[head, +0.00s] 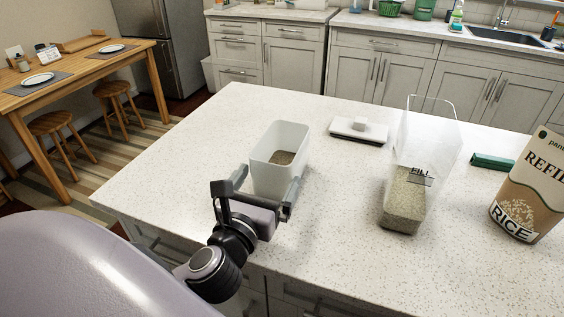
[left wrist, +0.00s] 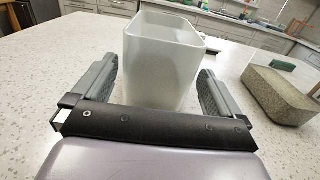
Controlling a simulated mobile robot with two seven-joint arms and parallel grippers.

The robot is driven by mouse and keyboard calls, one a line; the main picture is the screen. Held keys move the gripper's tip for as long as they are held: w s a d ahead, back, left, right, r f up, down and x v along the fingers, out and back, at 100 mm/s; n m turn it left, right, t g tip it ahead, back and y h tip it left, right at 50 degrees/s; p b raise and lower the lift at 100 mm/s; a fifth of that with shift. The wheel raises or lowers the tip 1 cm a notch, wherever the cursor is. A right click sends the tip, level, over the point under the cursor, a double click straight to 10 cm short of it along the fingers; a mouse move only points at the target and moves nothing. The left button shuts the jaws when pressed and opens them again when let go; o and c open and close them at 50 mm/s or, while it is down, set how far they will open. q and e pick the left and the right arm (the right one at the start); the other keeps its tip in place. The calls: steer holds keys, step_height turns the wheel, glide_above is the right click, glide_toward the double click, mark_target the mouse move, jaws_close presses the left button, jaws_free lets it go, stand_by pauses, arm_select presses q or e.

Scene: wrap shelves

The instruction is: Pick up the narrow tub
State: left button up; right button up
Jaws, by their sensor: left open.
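The narrow tub looks to be the white open-topped tub (head: 282,138), upright on the speckled counter with a little grain in its bottom. My left gripper (head: 267,182) is open, with one finger on each side of the tub's near part. In the left wrist view the tub (left wrist: 160,72) stands between the two fingers (left wrist: 157,80). A gap shows at both sides there, and I see no finger pressing on it. The tub's foot is hidden behind the gripper's palm. My right gripper is in neither view.
To the right stand a clear container (head: 425,140) marked FILL, part full of grain, and a rice refill bag (head: 528,190). The counter (head: 205,140) left of the tub is clear.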

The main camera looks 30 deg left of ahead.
arm_select(q)
steer(key=shift+x, duration=3.2)
steer(key=c, duration=0.9)
